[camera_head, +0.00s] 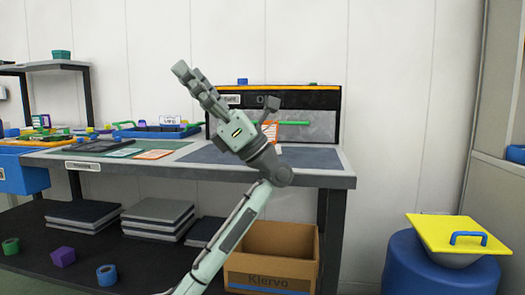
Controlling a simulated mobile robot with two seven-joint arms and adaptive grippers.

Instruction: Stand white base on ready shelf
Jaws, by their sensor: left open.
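My left gripper (224,86) is open and raised in front of the workbench, its fingers spread and pointing up and to the left. Nothing shows between its fingers. I cannot make out a white base in this view; part of the bench is hidden behind my gripper and arm. A black-framed rack (325,101) with an orange strip stands at the back of the bench. My right gripper is not in view.
The workbench (330,177) holds flat cards and blue trays at the left. A cardboard box (270,275) is below.

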